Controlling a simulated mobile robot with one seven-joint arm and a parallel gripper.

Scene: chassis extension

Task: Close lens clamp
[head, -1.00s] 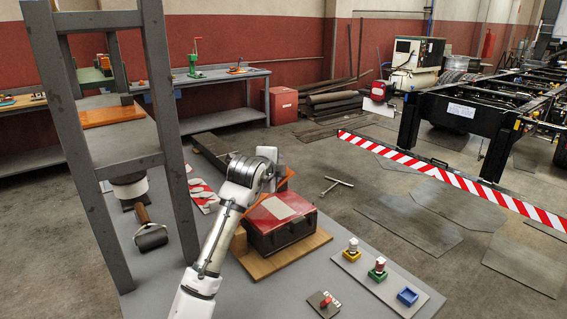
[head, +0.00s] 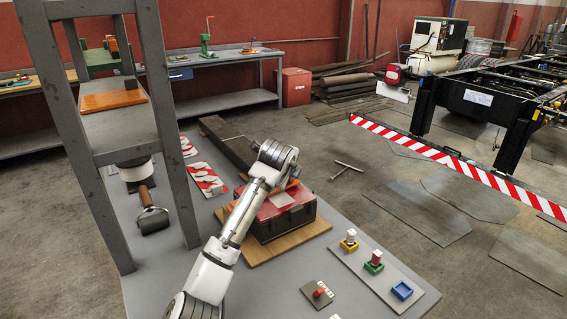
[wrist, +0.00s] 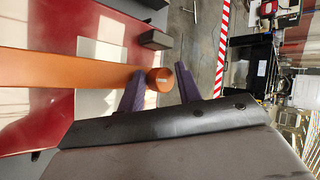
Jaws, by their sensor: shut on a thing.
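A red and dark case (head: 285,212) with a pale panel on its top sits on a wooden board (head: 318,228), in front of my arm in the head view. In the wrist view an orange bar (wrist: 75,70) crosses over the red surface and ends near an orange round knob (wrist: 160,80); this looks like the lens clamp. My gripper (wrist: 160,84) has its two purple fingers on either side of the knob, shut on it. In the head view my arm hides the gripper's fingers, and only a bit of orange shows behind the wrist.
A grey strip with yellow, green and blue holders (head: 375,263) lies to the right of the board. A small red-knobbed block (head: 319,292) lies in front. A grey frame (head: 175,130) and a roller (head: 153,218) stand on the left. A dark block (wrist: 155,39) shows near the knob.

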